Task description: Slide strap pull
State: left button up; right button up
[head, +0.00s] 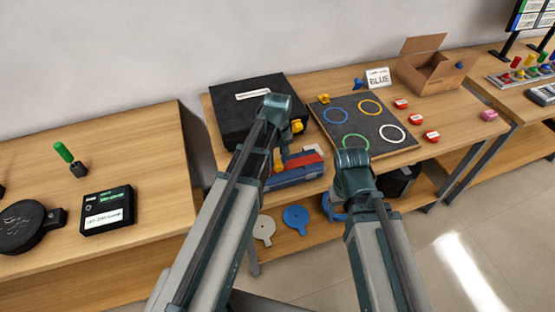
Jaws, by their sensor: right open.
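I cannot pick out a strap pull or a slide for certain. A black flat case (236,119) with a white label lies at the back left of the middle table, and a small yellow piece (297,126) shows at its right side. My right gripper (336,206) is open, mostly covered by my right forearm, low near the table's front edge. I see nothing held in it.
A dark board (395,138) with coloured rings lies on the middle table, with red-and-white pieces (415,119) to its right. A cardboard box (432,72) stands behind. A blue and red item (296,172) lies near the front. Round pads (296,217) are on the lower shelf.

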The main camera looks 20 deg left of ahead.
pick_arm(q)
grip_shut()
dwell(0.9)
jog(key=w+d, duration=0.1)
jog(key=d, duration=0.1)
jog(key=w+d, duration=0.3)
jog(key=d, duration=0.1)
jog(key=shift+w+d, duration=0.3)
jog(key=shift+d, duration=0.05)
jog(key=o, duration=0.9)
grip_release()
jog(key=shift+c, duration=0.2)
jog(key=shift+s, duration=0.1)
